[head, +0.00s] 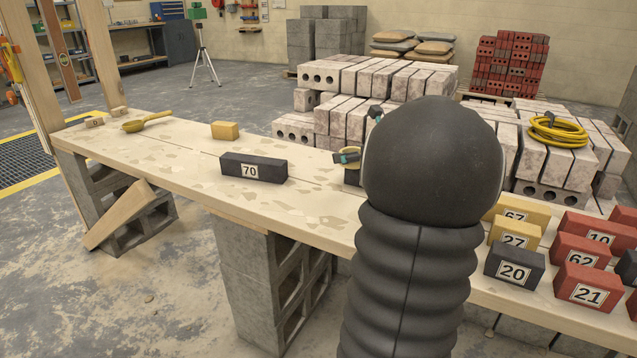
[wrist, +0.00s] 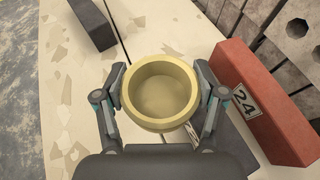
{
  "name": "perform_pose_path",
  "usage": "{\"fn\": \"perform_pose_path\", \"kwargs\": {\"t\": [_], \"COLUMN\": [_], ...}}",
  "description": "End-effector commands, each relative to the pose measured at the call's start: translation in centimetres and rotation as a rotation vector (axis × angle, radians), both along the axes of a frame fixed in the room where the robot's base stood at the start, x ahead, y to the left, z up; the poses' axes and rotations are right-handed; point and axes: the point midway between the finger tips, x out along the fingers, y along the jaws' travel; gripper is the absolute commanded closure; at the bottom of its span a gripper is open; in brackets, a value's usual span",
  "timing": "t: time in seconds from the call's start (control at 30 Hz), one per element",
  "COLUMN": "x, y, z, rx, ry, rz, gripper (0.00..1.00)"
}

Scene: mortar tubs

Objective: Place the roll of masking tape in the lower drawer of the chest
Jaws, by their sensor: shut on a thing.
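I see no lower drawer clearly; a small blue drawer unit (head: 168,10) stands far back.
The plank table (head: 180,165) carries a black block numbered 70 (head: 252,168), a yellow block (head: 225,130) and a yellow scoop (head: 147,122). A red block numbered 24 (wrist: 265,105) lies right of the roll. Several numbered blocks crowd the right end. Stacked bricks stand behind.

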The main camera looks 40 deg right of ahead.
Motion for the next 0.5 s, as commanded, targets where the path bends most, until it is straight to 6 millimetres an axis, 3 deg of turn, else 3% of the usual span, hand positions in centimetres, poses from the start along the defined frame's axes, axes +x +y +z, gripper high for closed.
{"fn": "perform_pose_path", "kwargs": {"t": [0.3,0.5], "x": [3.6,4.4], "y": [4.2,5.1], "z": [-3.5,-4.3], "rx": [0.0,-0.001], "ry": [-0.001,-0.001], "rz": [-0.002,-0.003], "gripper": [0.67,0.67]}}
